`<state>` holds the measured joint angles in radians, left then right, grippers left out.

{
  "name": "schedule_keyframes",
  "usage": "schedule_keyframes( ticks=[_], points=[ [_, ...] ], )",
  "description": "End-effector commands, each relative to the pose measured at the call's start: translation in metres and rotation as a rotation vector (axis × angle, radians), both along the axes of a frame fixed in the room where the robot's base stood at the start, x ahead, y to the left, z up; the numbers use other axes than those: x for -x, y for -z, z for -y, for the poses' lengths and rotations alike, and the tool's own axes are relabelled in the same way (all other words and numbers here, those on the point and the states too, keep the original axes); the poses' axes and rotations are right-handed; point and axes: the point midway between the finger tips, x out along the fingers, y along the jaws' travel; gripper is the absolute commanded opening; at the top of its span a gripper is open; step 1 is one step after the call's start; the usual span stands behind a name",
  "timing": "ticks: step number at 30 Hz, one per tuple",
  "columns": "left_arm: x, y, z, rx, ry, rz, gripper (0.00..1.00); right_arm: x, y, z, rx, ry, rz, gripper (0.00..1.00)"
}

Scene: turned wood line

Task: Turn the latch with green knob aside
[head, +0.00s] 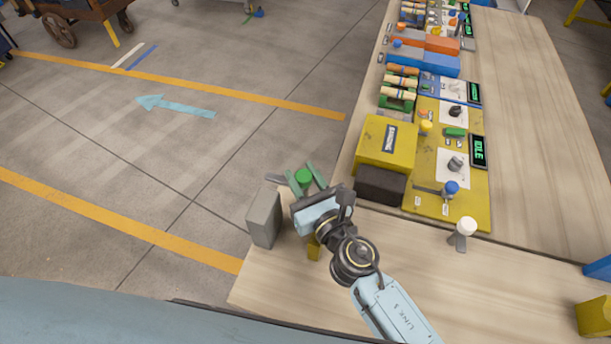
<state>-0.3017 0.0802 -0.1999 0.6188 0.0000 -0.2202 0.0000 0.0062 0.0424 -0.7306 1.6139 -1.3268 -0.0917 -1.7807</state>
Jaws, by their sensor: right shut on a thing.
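The green knob (304,176) shows as a round green top near the left edge of the wooden table. My right gripper (305,181) reaches over it from the lower right, one green finger on each side of the knob, and is shut on it. The latch under the knob is mostly hidden by the gripper; a short grey piece shows to the left, but I cannot tell whether it is part of the latch. My left gripper is not in view.
A grey block (264,217) stands just left of my right gripper. A yellow machine box (386,142) with a dark front is to the right. A white-topped knob (466,226) stands farther right. The table's right side is largely bare.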

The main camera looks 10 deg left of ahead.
Motion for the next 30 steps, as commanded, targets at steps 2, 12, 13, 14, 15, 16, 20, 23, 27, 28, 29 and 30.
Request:
schedule_keyframes(
  ticks=[2,12,13,14,15,16,20,23,27,28,29,30],
  points=[
    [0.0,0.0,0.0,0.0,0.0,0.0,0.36,0.0,-0.001,0.0,-0.001,0.003,0.001,0.0],
    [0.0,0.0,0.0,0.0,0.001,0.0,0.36,0.0,0.0,0.0,-0.001,0.002,-0.001,0.45],
    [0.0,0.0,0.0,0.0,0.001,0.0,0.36,0.0,0.0,0.0,-0.001,0.002,-0.001,0.49],
    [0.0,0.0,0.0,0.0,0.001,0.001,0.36,0.0,0.0,0.0,-0.001,0.002,-0.001,0.53],
    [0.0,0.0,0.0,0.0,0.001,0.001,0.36,0.0,0.0,0.0,-0.001,0.002,-0.001,0.53],
    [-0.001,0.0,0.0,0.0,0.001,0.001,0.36,0.0,0.0,0.0,-0.001,0.002,-0.001,0.53],
    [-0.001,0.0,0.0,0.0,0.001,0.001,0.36,0.0,0.0,0.0,-0.001,0.001,-0.001,0.53],
    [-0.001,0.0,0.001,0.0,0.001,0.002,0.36,0.001,0.0,0.001,-0.001,0.001,-0.001,0.53],
    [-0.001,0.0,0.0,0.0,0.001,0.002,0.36,0.012,0.002,0.009,0.002,0.001,-0.002,0.53],
    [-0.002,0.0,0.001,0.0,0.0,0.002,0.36,0.016,0.001,0.012,0.001,0.001,-0.002,0.53],
    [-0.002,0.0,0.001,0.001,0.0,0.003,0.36,0.021,0.002,0.015,0.002,0.0,-0.002,0.53],
    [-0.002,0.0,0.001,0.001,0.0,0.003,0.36,0.027,0.002,0.02,0.002,0.0,-0.002,0.53]
  ],
)
